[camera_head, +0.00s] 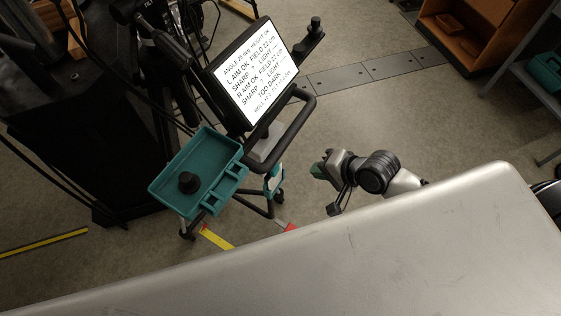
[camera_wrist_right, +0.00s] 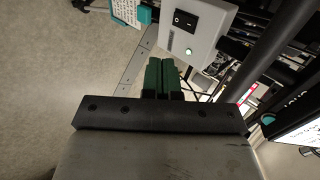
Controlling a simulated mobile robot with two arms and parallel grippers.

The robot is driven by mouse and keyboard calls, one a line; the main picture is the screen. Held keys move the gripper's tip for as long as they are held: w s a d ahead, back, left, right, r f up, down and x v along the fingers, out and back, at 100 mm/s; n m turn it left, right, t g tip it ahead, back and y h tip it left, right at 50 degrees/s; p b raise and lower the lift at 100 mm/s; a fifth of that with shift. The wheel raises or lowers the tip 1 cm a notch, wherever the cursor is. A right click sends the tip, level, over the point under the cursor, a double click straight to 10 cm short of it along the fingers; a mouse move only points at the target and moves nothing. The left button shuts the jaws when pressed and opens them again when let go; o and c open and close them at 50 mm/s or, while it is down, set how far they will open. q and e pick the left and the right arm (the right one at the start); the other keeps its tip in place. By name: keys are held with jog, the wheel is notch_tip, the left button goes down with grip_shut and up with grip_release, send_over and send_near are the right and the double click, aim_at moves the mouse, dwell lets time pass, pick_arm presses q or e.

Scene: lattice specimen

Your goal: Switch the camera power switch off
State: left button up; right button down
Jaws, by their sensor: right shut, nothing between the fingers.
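In the right wrist view, a black rocker switch (camera_wrist_right: 184,20) sits on the face of a light grey box (camera_wrist_right: 200,30). In the head view my right gripper (camera_head: 318,171) is right of the wheeled stand, past the metal table edge. The switch is too small to make out there. My left gripper is not in view.
The stand carries a lit text screen (camera_head: 254,72), a dark handle rail (camera_head: 300,118) and a teal tray (camera_head: 165,185) with a black knob in it. Cables and dark equipment fill the left. A metal tabletop (camera_head: 330,265) crosses the front.

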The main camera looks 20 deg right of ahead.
jog(key=w+a+r+x, duration=0.1)
jog(key=x, duration=1.2)
jog(key=shift+w+r, duration=0.2)
jog(key=shift+r, duration=0.15)
jog(key=shift+w+a, duration=0.1)
jog(key=shift+a, duration=0.05)
jog(key=shift+r+p, duration=0.8)
jog(key=shift+p, duration=0.05)
